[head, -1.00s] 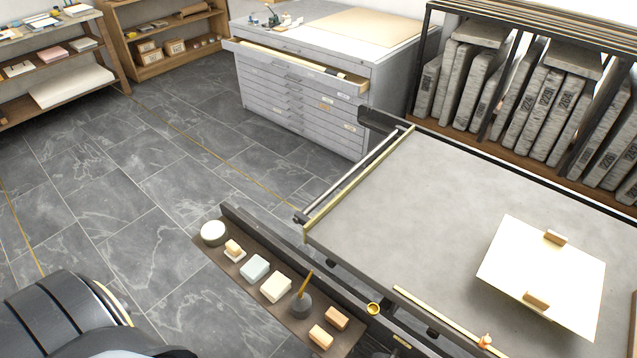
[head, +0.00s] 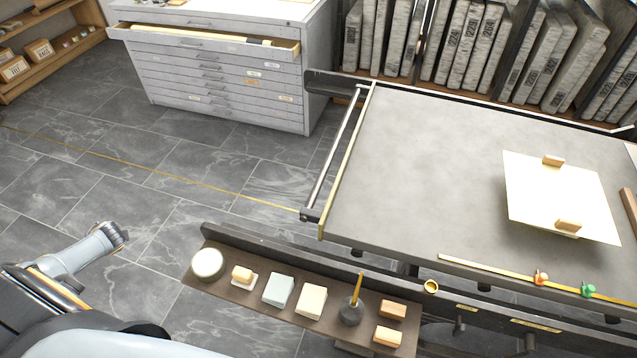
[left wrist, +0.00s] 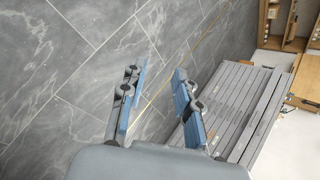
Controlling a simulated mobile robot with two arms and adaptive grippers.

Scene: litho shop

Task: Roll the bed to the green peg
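The bed (head: 420,140) is a flat grey slab on a dark frame, at the right of the head view. A cream board (head: 555,195) with two wooden blocks lies on it. A brass strip (head: 480,267) runs along the near rail. On it sit an orange peg (head: 541,277) and, further right, the green peg (head: 588,290). A bar (head: 335,155) runs along the bed's left end. My left arm shows at the lower left of the head view, away from the bed. In the left wrist view my left gripper (left wrist: 158,100) is open and empty. My right gripper is not in view.
A shelf (head: 330,308) with a round tin, blocks and a brush holder juts from the near side of the frame. A grey flat-file cabinet (head: 215,75) with an open top drawer stands behind. Stone slabs (head: 470,40) fill a rack at the back. The tiled floor at left is clear.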

